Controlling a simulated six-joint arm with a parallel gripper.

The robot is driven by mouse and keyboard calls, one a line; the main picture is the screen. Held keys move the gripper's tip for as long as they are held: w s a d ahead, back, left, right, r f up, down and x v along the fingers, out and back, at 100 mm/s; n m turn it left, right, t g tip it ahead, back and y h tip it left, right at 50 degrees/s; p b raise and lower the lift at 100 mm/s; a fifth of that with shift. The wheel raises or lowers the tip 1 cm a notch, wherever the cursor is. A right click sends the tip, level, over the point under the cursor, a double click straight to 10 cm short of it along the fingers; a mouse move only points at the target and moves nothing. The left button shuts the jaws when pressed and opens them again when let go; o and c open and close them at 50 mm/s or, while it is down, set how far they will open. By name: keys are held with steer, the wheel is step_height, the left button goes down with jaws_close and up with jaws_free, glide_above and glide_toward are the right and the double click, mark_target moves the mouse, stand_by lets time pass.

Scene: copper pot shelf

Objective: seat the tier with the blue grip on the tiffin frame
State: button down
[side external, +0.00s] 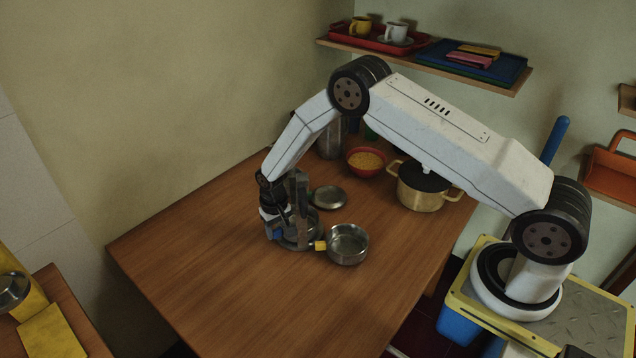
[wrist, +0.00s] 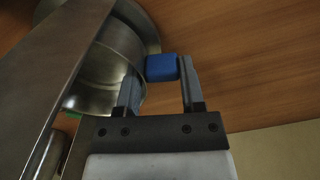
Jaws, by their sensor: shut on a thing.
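The steel tier (wrist: 112,62) with the blue grip (wrist: 162,67) is in the wrist view. My gripper (wrist: 160,78) is shut on the blue grip, one finger on each side of it. In the side view my gripper (side external: 277,232) is low over the table, and the blue grip (side external: 275,238) shows at its tip. The tier is partly hidden there by my wrist and the frame. The tiffin frame (side external: 301,190) stands upright, and its broad metal bar (wrist: 52,75) crosses the wrist view's left side. The tier is beside this bar, over a wider round rim (wrist: 150,28); I cannot tell whether they touch.
A steel tier (side external: 348,244) with a yellow grip (side external: 320,245) stands close on the right. A round lid (side external: 328,198) lies behind. A brass pot (side external: 418,190) and red bowl (side external: 366,162) stand further back. The front table is clear.

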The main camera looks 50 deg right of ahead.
steer(key=shift+c, duration=0.6)
jaws_free()
steer(key=shift+r, duration=0.1)
steer(key=shift+r, duration=3.8)
steer(key=shift+r, duration=0.15)
